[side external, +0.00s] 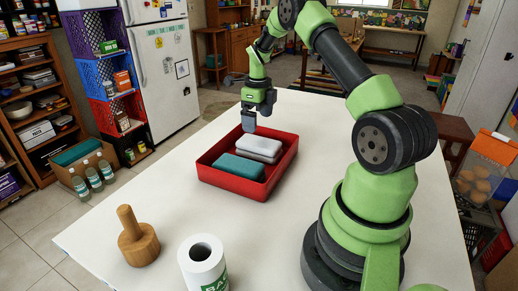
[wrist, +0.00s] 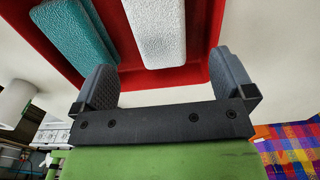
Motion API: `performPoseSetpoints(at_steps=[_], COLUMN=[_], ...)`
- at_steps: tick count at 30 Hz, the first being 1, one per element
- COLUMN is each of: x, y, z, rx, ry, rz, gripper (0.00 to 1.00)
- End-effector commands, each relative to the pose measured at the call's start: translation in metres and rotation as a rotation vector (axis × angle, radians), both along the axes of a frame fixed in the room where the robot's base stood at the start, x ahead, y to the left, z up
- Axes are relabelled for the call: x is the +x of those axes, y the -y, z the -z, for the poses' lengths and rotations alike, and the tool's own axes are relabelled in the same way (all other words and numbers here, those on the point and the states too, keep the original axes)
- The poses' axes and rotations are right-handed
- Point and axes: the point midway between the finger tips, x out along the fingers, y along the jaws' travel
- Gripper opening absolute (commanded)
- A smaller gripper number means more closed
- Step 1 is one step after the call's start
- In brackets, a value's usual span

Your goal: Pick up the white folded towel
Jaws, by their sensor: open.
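The white folded towel (side external: 260,145) lies in the red tray (side external: 286,166), on top of or against a light grey layer, at the tray's far side. A teal folded towel (side external: 238,168) lies beside it, nearer the camera. In the wrist view the white towel (wrist: 158,30) lies ahead of the jaws, and the teal towel (wrist: 75,30) is to its left. My gripper (side external: 258,118) is above the far left rim of the tray. In the wrist view my gripper (wrist: 165,85) is open with nothing between its fingers.
A wooden press-like object (side external: 138,243) and a white paper roll (side external: 203,265) stand on the white table (side external: 130,200) near its front edge. The tray's red walls (side external: 225,186) surround both towels. The table is clear to the left and behind the tray.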

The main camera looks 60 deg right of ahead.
Motion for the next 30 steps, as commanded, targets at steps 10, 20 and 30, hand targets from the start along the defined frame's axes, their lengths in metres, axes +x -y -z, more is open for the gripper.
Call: performPoseSetpoints(at_steps=[10, 20, 30], x=[-0.001, -0.004, -0.003], y=[0.0, -0.002, -0.002], z=[0.046, 0.089, 0.099], rx=[0.003, 0.004, 0.002], ry=[-0.004, -0.005, -0.002], rz=[0.014, 0.013, 0.012], gripper=[1.0, 1.0, 1.0])
